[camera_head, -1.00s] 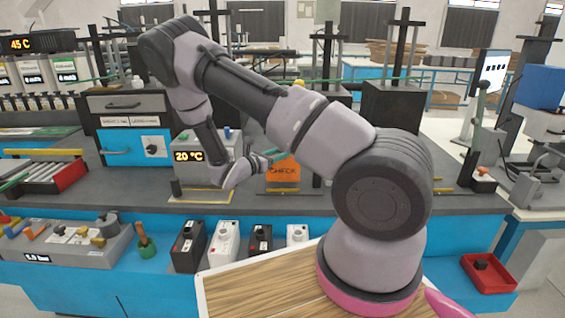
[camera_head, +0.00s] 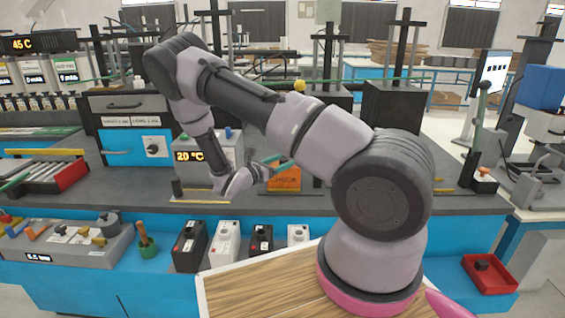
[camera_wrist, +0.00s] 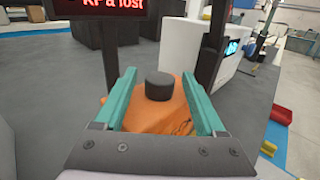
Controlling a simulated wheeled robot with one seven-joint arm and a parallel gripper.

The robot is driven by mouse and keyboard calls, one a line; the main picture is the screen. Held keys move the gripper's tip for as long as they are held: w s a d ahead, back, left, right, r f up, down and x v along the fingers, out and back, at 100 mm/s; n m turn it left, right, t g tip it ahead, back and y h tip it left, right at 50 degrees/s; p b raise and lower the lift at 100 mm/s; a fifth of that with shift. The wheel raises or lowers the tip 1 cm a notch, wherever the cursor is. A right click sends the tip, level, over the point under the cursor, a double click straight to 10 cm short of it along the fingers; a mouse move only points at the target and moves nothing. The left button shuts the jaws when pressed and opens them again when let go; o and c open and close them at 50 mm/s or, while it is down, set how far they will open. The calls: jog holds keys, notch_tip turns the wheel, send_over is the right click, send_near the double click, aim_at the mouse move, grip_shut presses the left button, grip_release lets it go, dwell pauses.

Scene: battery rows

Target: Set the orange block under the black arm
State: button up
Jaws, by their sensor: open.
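The orange block (camera_head: 285,180) stands on the grey bench behind my arm in the head view, partly covered by my gripper. In the wrist view the orange block (camera_wrist: 150,118) lies between the teal fingers, with a round black knob on top. My gripper (camera_wrist: 159,78) is open, one finger on each side of the knob. In the head view my gripper (camera_head: 275,161) is at the block's upper left. Whether the fingers touch it cannot be told. A black upright post (camera_wrist: 211,45) stands just beyond; I cannot tell which part is the black arm.
A grey box reading 20 °C (camera_head: 188,156) stands left of the block. Black and white batteries (camera_head: 226,242) line the lower front shelf. A red tray (camera_head: 490,273) lies at right. A display with red text (camera_wrist: 100,8) hangs ahead in the wrist view.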

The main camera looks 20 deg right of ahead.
jog(key=shift+a+r, duration=0.1)
jog(key=shift+r, duration=0.05)
jog(key=v, duration=1.2)
jog(key=s+d+r+m+g+y, duration=0.3)
jog(key=s+r+m+g+y, duration=0.15)
jog(key=r+m, duration=0.3)
jog(key=s+d+r+m+g+y, duration=0.3)
jog(key=s+r+m+g+y, duration=0.15)
jog(key=s+r+m, duration=0.35)
jog(key=s+a+r+m+t+y, duration=0.1)
jog(key=s+r+m+t+y, duration=0.3)
jog(key=r, duration=0.6)
jog(key=s+a+r+m+t+y, duration=0.2)
jog(key=s+r+m+t+y, duration=0.3)
jog(key=r, duration=0.5)
jog(key=shift+s+a+r+m+y, duration=0.3)
jog(key=shift+s+r+m, duration=0.05)
jog(key=shift+s+m, duration=0.8)
jog(key=shift+s, duration=0.15)
